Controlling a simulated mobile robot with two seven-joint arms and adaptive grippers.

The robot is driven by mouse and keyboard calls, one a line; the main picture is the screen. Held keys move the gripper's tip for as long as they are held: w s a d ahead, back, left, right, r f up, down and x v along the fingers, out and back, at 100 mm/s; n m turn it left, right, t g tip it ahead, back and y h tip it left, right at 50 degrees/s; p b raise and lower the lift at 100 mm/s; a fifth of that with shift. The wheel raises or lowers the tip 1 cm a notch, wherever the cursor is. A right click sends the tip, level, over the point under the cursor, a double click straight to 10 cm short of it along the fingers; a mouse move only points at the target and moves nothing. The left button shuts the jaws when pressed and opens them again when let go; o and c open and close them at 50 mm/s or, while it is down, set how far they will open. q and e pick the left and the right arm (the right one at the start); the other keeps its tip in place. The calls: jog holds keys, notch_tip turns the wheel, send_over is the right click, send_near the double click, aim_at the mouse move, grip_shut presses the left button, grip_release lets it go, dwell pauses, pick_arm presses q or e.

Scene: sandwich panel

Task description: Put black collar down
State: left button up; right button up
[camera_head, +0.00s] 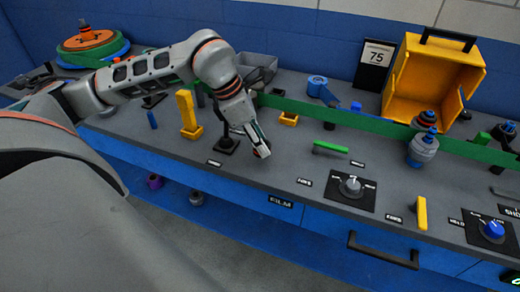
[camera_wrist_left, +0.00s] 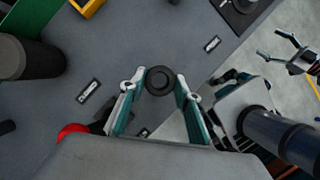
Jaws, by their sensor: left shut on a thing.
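The black collar (camera_wrist_left: 160,80) is a dark ring between the fingertips of my left gripper (camera_wrist_left: 159,88) in the left wrist view. The gripper is shut on it, with one teal-and-grey finger on each side. In the head view my left gripper (camera_head: 260,147) hangs over the front part of the grey bench (camera_head: 290,155), left of the green bar. The collar cannot be made out there. My right gripper (camera_wrist_left: 279,45) shows at the upper right of the left wrist view, away from the collar, its fingers apart and empty.
A black stand (camera_head: 228,145) and a yellow upright block (camera_head: 187,112) are left of my left gripper. A green bar (camera_head: 330,147) and a knob panel (camera_head: 351,189) lie to its right. A long green strip (camera_head: 340,115) runs behind. The bench's front edge is close.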

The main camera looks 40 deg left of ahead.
aim_at(260, 161)
pick_arm(q)
jog(key=shift+f, duration=1.6)
pick_arm(e)
jog(key=shift+s+f, duration=0.15)
jog(key=shift+f, duration=0.15)
jog(key=shift+f, duration=0.1)
pick_arm(q)
jog(key=shift+f, duration=0.2)
jog(key=o, duration=1.1)
jog(key=shift+o, duration=0.2)
pick_arm(e)
jog(key=shift+s+f, duration=0.1)
jog(key=shift+s, duration=0.15)
pick_arm(q)
jog(key=shift+r, duration=0.1)
